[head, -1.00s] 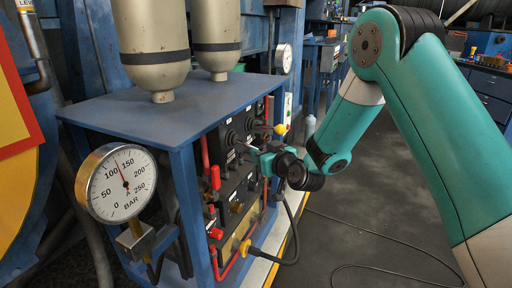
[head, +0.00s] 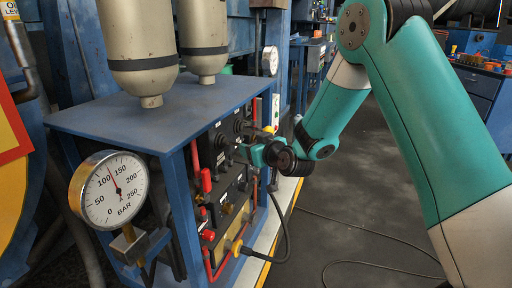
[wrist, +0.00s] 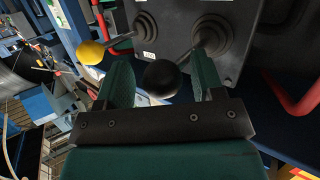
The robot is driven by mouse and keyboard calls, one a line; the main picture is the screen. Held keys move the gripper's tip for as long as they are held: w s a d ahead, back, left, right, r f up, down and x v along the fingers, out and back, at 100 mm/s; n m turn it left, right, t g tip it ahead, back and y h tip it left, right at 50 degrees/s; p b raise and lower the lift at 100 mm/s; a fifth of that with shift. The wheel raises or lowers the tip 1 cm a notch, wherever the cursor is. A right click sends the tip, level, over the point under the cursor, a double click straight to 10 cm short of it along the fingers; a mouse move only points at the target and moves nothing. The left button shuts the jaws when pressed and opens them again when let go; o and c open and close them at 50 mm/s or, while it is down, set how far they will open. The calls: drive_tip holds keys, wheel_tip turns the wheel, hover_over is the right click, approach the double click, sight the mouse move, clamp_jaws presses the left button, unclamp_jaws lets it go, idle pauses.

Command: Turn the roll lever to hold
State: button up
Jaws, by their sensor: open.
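In the wrist view, a lever with a black ball knob (wrist: 162,78) comes out of a dark rubber boot on the control panel (wrist: 180,45). A second lever with a yellow knob (wrist: 90,52) stands to its left. My gripper (wrist: 160,82) is open, with its teal fingers on either side of the black knob and gaps visible between. I cannot read which lever is marked roll, nor any hold mark. In the head view, my gripper (head: 256,154) is at the upper part of the panel, just below the yellow knob (head: 270,130); it hides part of the levers.
A pressure gauge (head: 112,190) stands at the front left of the blue cabinet (head: 160,118). Red handles (head: 206,181) and a black cable (head: 285,225) are below and beside my gripper. In the wrist view, a red pipe (wrist: 295,98) is at the right. The floor at right is open.

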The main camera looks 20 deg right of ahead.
drive_tip(key=b+v, duration=1.3)
drive_tip(key=v, duration=0.4)
drive_tip(key=shift+s, duration=0.25)
drive_tip(key=shift+d, duration=0.1)
